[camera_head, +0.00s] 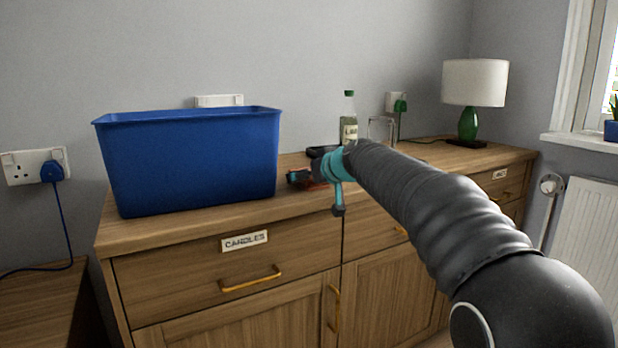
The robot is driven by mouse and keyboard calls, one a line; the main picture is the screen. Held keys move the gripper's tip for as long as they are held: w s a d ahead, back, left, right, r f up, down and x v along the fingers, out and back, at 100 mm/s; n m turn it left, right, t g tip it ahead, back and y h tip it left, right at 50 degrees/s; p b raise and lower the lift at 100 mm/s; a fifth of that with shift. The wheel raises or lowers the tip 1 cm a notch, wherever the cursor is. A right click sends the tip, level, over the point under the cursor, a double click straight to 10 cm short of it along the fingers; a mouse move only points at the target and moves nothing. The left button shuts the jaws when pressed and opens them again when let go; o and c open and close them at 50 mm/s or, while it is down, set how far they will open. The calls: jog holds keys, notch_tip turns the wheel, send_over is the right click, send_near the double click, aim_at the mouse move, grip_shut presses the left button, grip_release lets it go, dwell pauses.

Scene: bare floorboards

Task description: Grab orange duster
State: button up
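A small orange patch (316,185) shows on the wooden sideboard top, just right of the blue bin. It may be part of the orange duster, but most of it is hidden by my gripper and it is too small to be sure. My gripper (308,168), dark with teal parts, is at the end of my arm and reaches over the sideboard at this patch. Its fingertips are small and partly hidden, so I cannot tell whether they are open, shut or touching anything.
A large blue bin (190,160) stands on the sideboard (400,290), left of my gripper. A bottle with a green cap (349,120), a clear glass item (381,128) and a green lamp (470,95) stand behind and to the right. The wall is close behind.

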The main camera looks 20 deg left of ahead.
jog(key=shift+w+a+f, duration=0.1)
jog(key=shift+w+a, duration=0.1)
jog(key=shift+a, duration=0.05)
jog(key=shift+c, duration=0.3)
jog(key=c, duration=1.1)
jog(key=shift+f, duration=0.1)
